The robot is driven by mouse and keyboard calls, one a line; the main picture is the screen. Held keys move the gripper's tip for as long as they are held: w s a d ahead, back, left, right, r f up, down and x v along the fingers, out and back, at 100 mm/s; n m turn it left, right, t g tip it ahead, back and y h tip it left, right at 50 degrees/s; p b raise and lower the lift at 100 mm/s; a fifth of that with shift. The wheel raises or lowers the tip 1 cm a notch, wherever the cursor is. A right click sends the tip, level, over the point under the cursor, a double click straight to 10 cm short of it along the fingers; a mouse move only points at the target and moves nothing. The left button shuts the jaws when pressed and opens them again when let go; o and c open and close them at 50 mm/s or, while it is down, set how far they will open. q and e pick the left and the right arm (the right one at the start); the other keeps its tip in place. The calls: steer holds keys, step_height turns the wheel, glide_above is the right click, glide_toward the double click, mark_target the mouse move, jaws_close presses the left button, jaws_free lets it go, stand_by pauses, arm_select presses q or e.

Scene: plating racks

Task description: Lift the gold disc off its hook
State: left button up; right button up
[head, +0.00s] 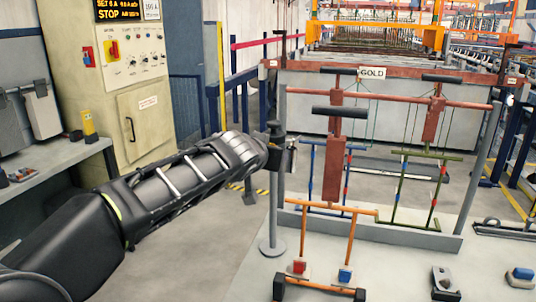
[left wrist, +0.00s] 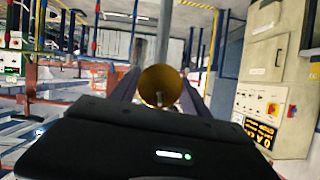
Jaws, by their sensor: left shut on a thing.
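The gold disc (left wrist: 160,86) shows in the left wrist view, between the two fingers of my left gripper (left wrist: 160,98), which is shut on it. A grey post (left wrist: 165,35) rises right behind the disc. In the head view my left gripper (head: 288,146) reaches in from the left beside a grey stand (head: 273,205) with a round base. The disc is hidden there by the gripper. The hook is not clear, so I cannot tell whether the disc still touches it. My right gripper is in neither view.
Red, orange and green plating racks (head: 333,170) stand just right of the gripper, under a GOLD sign (head: 372,72). A beige control cabinet (head: 135,90) and a side bench (head: 55,155) are at the left. The floor between bench and stand looks clear.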

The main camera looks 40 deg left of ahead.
arm_select(q)
steer(key=shift+s+r, duration=0.1)
steer(key=shift+s, duration=0.05)
steer(key=shift+s+d+r, duration=0.15)
steer(key=shift+s+r, duration=0.1)
steer(key=shift+s, duration=0.1)
stand_by(0.3)
steer(key=shift+s, duration=0.1)
steer(key=shift+s+d+b, duration=0.35)
steer(key=shift+s+b, duration=0.3)
steer(key=shift+s, duration=0.15)
steer(key=s+d+b, duration=0.2)
steer(key=s, duration=0.4)
steer(key=shift+s+d+r, duration=0.15)
steer(key=shift+s+r, duration=0.15)
steer(key=shift+r, duration=0.1)
